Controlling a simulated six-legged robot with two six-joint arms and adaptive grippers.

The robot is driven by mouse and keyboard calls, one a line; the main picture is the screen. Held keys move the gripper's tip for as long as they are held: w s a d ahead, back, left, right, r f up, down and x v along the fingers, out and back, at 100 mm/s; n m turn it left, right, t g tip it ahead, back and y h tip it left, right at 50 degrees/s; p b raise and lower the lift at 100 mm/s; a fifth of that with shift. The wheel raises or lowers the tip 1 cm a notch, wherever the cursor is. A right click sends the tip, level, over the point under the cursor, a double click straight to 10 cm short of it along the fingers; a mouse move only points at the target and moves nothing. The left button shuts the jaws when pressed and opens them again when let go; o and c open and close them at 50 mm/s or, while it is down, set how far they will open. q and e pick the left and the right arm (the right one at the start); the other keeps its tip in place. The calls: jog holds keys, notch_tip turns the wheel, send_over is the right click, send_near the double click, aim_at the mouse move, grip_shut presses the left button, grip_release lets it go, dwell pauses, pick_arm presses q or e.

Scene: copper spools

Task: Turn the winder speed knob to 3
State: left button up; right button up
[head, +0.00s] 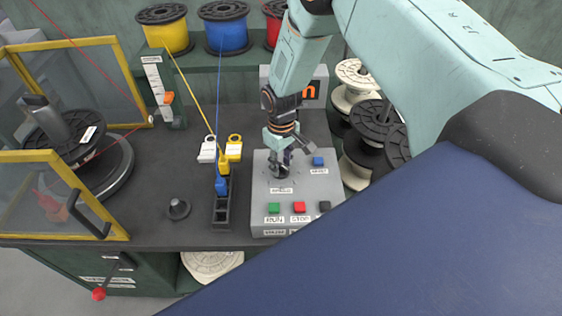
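The winder control box (262,221) is grey and stands at the front right of the dark bench. It carries a green RUN button (273,208), a red STOP button (299,207), a black button (324,206) and a blue button (318,161). The dark speed knob (279,171) is at its upper left, above the SPEED label. My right gripper (283,165) comes down from above with its fingers at the knob. The fingers cover much of the knob, so its setting and their grip on it cannot be made out. My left gripper is not in view.
Yellow, blue and red wire spools (225,30) stand on the back shelf. A yellow-framed guard (62,193) stands open around the winder at left. A connector strip (222,207) and a loose dark knob (178,208) lie left of the box. More spools (356,90) stand at right.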

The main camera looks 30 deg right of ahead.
jog(key=shift+s+a+r, duration=0.1)
jog(key=shift+a+r, duration=0.05)
jog(key=shift+c, duration=1.3)
grip_shut()
jog(key=shift+m, duration=0.3)
jog(key=m+p, duration=0.2)
jog(key=m, duration=0.1)
jog(key=shift+m, duration=0.4)
jog(key=m+p, duration=0.1)
jog(key=m, duration=0.3)
jog(key=shift+p, duration=0.35)
jog(key=m+p, duration=0.1)
jog(key=m, duration=0.3)
jog(key=shift+m+p, duration=0.3)
jog(key=shift+m, duration=0.1)
jog(key=m+p, duration=0.1)
jog(key=m, duration=0.3)
jog(key=shift+m, duration=0.4)
